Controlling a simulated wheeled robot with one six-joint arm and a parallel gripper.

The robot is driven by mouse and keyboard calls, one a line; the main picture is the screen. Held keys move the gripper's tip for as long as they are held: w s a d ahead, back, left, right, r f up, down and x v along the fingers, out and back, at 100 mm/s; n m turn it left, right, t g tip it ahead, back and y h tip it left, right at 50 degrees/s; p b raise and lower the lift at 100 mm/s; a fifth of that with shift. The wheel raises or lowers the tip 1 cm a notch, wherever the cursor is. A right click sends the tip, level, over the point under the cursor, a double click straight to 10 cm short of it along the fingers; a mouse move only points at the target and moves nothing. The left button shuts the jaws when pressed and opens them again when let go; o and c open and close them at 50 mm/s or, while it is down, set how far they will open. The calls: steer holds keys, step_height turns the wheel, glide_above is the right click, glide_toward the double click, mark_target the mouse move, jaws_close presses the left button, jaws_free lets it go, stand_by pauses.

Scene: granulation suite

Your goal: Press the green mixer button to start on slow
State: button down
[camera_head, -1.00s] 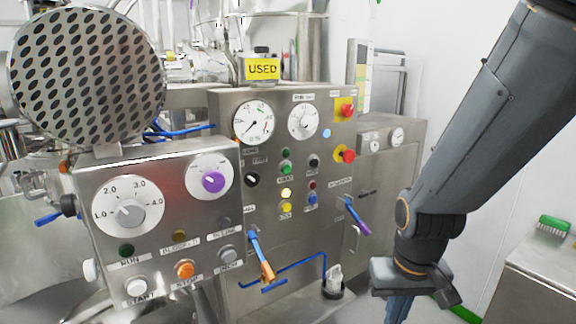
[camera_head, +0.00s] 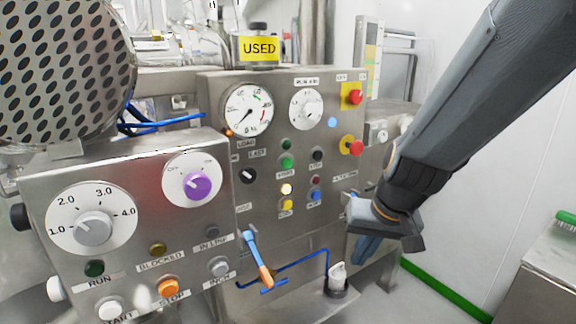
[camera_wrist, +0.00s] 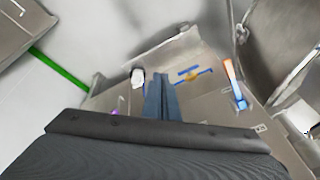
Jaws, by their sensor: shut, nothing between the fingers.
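A green button (camera_head: 287,162) sits on the steel rear control panel (camera_head: 225,165), below a smaller dark green lamp (camera_head: 286,144). A black button (camera_head: 317,155) is to its right. My gripper (camera_head: 366,247) hangs at the panel's lower right in the head view, well below and to the right of the green button and apart from it. Its blue-grey fingers are together and empty, pointing down. In the wrist view the fingers (camera_wrist: 160,92) show side by side over the lower equipment; the green button cannot be made out there.
Yellow (camera_head: 285,205) and blue (camera_head: 313,196) buttons lie below the green one. Red knobs (camera_head: 352,147) are at the panel's right edge. A front box (camera_head: 130,180) with dials stands at left. A blue-and-orange lever (camera_head: 258,258) and blue pipe stick out below.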

mark_target(287, 163)
steer(key=w+a+r+t+y, duration=0.1)
steer(key=w+a+r+t, duration=0.1)
steer(key=w+a+r, duration=0.2)
steer(key=w+a+r+m+t+y, duration=0.1)
steer(key=w+a+r+t, duration=0.1)
steer(key=w+a+r, duration=0.2)
step_height(287, 163, up, 5)
steer(key=shift+w+a+f+y, duration=0.2)
steer(key=shift+w+y, duration=0.1)
steer(key=shift+w, duration=0.9)
steer(key=shift+w, duration=0.1)
steer(key=shift+w+a+p, duration=0.35)
steer(key=shift+w+a, duration=0.45)
steer(key=shift+w, duration=0.4)
steer(key=shift+w+a+p, duration=0.4)
steer(key=shift+w+a, duration=0.45)
steer(key=shift+w, duration=0.3)
steer(key=shift+w+a+p, duration=0.35)
steer(key=shift+w+a, duration=0.45)
steer(key=shift+w, duration=0.4)
steer(key=shift+w, duration=0.1)
steer(key=shift+w+a, duration=0.2)
steer(key=shift+w, duration=0.05)
steer(key=shift+w+a, duration=0.25)
steer(key=shift+w, duration=0.1)
steer(key=shift+s+d+b, duration=0.35)
steer(key=shift+s+d, duration=0.1)
steer(key=shift+s, duration=0.25)
